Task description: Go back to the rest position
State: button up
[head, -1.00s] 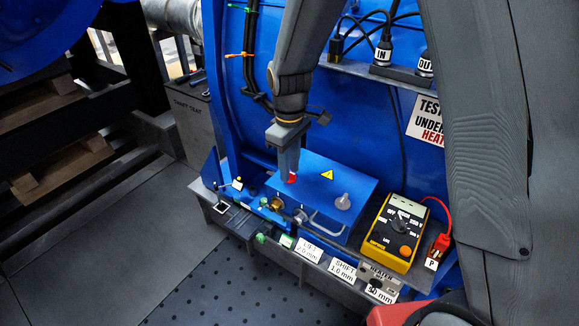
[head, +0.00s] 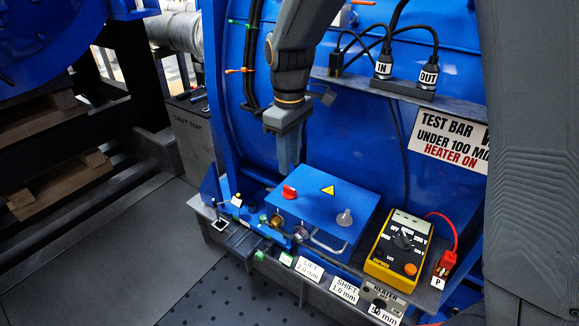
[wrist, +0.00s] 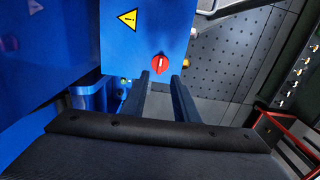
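My gripper (head: 289,165) hangs above and behind the blue box (head: 318,208), clear of it in the head view. In the wrist view my gripper (wrist: 160,76) shows two fingers apart with nothing between them. The red rotary knob (head: 289,192) on the box top shows fully in the head view. In the wrist view the knob (wrist: 160,63) appears just beyond the fingertips. I cannot tell the exact gap between fingertips and knob.
A yellow meter (head: 398,245) with a red lead stands right of the box. Labelled plugs (head: 383,68) and cables sit on a shelf above. A blue panel rises close behind the gripper. Open floor (head: 110,240) lies at the left front.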

jog(key=s+d+f+m+t, duration=0.1)
jog(key=s+d+f+m, duration=0.1)
jog(key=s+d+m, duration=0.8)
jog(key=s+d, duration=0.5)
jog(key=shift+d+f+m, duration=0.25)
jog(key=shift+f+m, duration=0.05)
jog(key=shift+f, duration=0.05)
dwell(1.3)
